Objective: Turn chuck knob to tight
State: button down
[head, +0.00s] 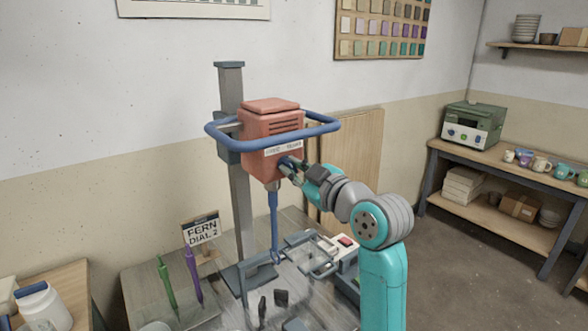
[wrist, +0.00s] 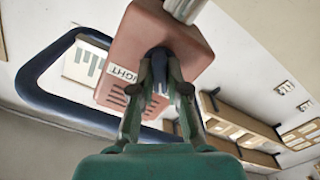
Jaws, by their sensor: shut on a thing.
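The mixer head is a salmon-red box (head: 268,128) on a grey column (head: 232,95), with a blue ring handle (head: 325,128) around it. A white label (head: 283,147) on its front face carries small print; in the wrist view the label (wrist: 123,74) shows "IGHT". The chuck knob (wrist: 161,86) is a small bluish part on the same face, largely hidden by the fingers. My gripper (head: 288,168) is at the front of the box, and its fingers (wrist: 160,62) are shut on the knob. The knob's exact angle cannot be told.
A blue stirring shaft (head: 274,225) hangs from the head over a cluttered bench. A sign reading "FERN DIAL 2" (head: 201,231) and green and purple sticks (head: 193,273) stand at left. A shelf unit (head: 500,168) stands at right, with bare floor before it.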

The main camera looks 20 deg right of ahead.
jog(key=m, duration=0.4)
jog(key=shift+m, duration=0.3)
jog(key=m, duration=0.3)
jog(key=shift+m, duration=0.3)
jog(key=m, duration=0.3)
jog(key=shift+m, duration=2.1)
jog(key=c, duration=1.2)
grip_release()
jog(key=shift+o, duration=0.2)
